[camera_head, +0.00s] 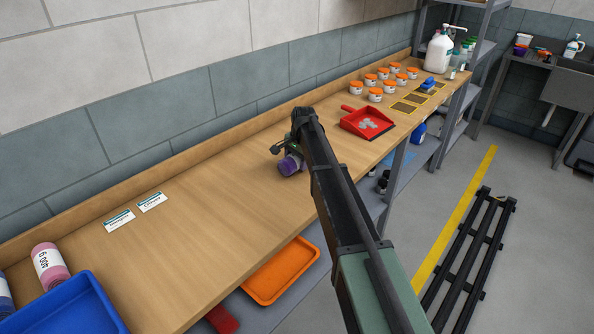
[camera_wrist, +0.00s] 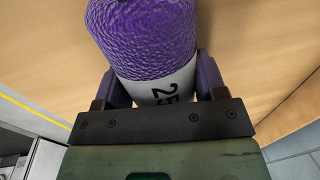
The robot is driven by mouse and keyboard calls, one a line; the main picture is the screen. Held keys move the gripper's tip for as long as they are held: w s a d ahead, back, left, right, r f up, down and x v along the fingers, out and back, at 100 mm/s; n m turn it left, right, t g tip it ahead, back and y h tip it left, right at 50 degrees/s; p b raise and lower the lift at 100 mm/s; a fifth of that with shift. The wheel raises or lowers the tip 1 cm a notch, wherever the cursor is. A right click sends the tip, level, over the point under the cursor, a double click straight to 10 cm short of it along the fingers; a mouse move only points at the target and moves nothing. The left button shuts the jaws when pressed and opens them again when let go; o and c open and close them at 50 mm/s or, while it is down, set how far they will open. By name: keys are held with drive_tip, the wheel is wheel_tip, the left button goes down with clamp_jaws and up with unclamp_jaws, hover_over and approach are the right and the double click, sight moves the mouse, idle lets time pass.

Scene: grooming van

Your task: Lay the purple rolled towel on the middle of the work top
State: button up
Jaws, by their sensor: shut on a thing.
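The purple rolled towel (camera_head: 290,164) is in my gripper, over or on the middle stretch of the wooden work top (camera_head: 210,230). In the wrist view the purple towel (camera_wrist: 145,40) fills the space between the jaws, with a white band printed with dark digits. My gripper (camera_wrist: 160,88) is shut on it, one finger on each side. In the head view my arm hides most of my gripper (camera_head: 288,152) and part of the towel. I cannot tell whether the towel touches the work top.
A blue tray (camera_head: 70,305) and a pink roll (camera_head: 49,268) are at the near left. The top between cards and towel is clear.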

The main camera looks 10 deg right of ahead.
drive_tip(key=shift+f+p, duration=0.15)
drive_tip(key=shift+p, duration=0.15)
drive_tip(key=shift+f, duration=0.2)
drive_tip(key=o, duration=1)
drive_tip(key=shift+c, duration=0.2)
wheel_tip(320, 180, up, 13)
drive_tip(key=s+d+p, duration=0.1)
drive_tip(key=s+p, duration=0.1)
drive_tip(key=p, duration=1)
drive_tip(key=s+f+n+g+h, duration=0.1)
drive_tip(key=s+n, duration=0.9)
drive_tip(key=s, duration=2.7)
drive_tip(key=shift+s+a, duration=0.25)
drive_tip(key=shift+a, duration=0.15)
